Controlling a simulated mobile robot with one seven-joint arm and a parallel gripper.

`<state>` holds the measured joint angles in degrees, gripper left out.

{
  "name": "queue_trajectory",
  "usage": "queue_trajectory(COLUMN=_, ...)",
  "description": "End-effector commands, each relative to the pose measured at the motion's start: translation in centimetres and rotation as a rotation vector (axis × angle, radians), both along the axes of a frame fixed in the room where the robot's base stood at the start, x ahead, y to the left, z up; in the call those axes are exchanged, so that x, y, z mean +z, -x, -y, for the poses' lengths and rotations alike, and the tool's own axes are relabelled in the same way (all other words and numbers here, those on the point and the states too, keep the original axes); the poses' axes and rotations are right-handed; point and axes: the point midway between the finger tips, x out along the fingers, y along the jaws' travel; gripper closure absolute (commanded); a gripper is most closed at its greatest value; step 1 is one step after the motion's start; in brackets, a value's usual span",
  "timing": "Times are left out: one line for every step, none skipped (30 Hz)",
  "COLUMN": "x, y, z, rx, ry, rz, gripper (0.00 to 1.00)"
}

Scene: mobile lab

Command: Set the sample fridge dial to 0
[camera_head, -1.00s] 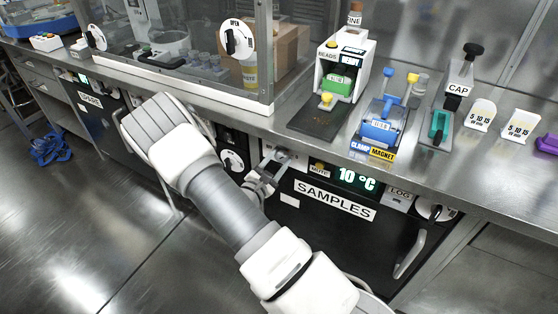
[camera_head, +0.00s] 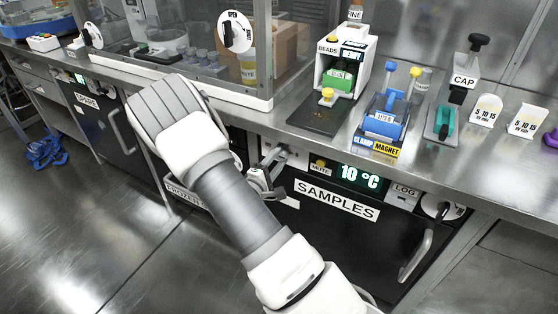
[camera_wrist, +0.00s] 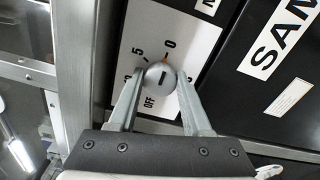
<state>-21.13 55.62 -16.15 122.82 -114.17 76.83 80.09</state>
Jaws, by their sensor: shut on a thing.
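The sample fridge (camera_head: 345,235) is the black front marked SAMPLES, with a green display (camera_head: 358,177) reading 10 °C. Its dial, a round grey knob (camera_wrist: 160,78) on a white plate (camera_wrist: 195,40), shows in the wrist view. The plate carries 0 above the knob, 5 at upper left and OFF below; other marks are partly hidden. A small orange mark lies between the knob and the 0. My gripper (camera_wrist: 160,90) has one finger on each side of the knob, shut on it. In the head view my gripper (camera_head: 270,172) is at the fridge's upper left corner, and the dial is mostly hidden.
A MUTE button (camera_head: 320,165) and a LOG panel (camera_head: 403,193) flank the display. Another round dial (camera_head: 440,206) sits at the right. The steel bench (camera_head: 300,140) overhangs the fronts, with a bead dispenser (camera_head: 340,75) and clamp magnet (camera_head: 383,120) on it.

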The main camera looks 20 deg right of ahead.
Motion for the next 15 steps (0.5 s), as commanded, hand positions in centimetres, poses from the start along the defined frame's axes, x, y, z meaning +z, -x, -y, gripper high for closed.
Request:
queue_trajectory(x=-0.23, y=0.03, z=-0.11, rx=0.001, ry=-0.009, rz=0.007, gripper=1.00)
queue_trajectory(x=-0.22, y=0.03, z=-0.11, rx=0.001, ry=-0.013, rz=0.013, gripper=1.00)
queue_trajectory(x=-0.20, y=0.04, z=-0.11, rx=0.001, ry=-0.019, rz=0.020, gripper=1.00)
queue_trajectory(x=-0.20, y=0.03, z=-0.12, rx=0.002, ry=-0.021, rz=0.023, gripper=1.00)
queue_trajectory(x=-0.17, y=0.04, z=-0.12, rx=0.002, ry=-0.023, rz=0.026, gripper=1.00)
queue_trajectory(x=-0.16, y=0.03, z=-0.12, rx=0.002, ry=-0.026, rz=0.029, gripper=1.00)
queue_trajectory(x=-0.15, y=0.03, z=-0.12, rx=0.002, ry=-0.027, rz=0.031, gripper=1.00)
queue_trajectory(x=-0.14, y=0.03, z=-0.13, rx=0.002, ry=-0.028, rz=0.033, gripper=1.00)
queue_trajectory(x=-0.13, y=0.03, z=-0.13, rx=0.002, ry=-0.029, rz=0.034, gripper=1.00)
queue_trajectory(x=-0.13, y=0.03, z=-0.13, rx=0.002, ry=-0.030, rz=0.035, gripper=1.00)
queue_trajectory(x=-0.13, y=0.03, z=-0.13, rx=0.002, ry=-0.030, rz=0.035, gripper=1.00)
queue_trajectory(x=-0.13, y=0.03, z=-0.14, rx=0.002, ry=-0.030, rz=0.035, gripper=1.00)
queue_trajectory(x=-0.13, y=0.03, z=-0.14, rx=0.002, ry=-0.030, rz=0.035, gripper=1.00)
queue_trajectory(x=-0.13, y=0.03, z=-0.14, rx=0.002, ry=-0.030, rz=0.035, gripper=1.00)
queue_trajectory(x=-0.13, y=0.03, z=-0.14, rx=0.002, ry=-0.030, rz=0.035, gripper=1.00)
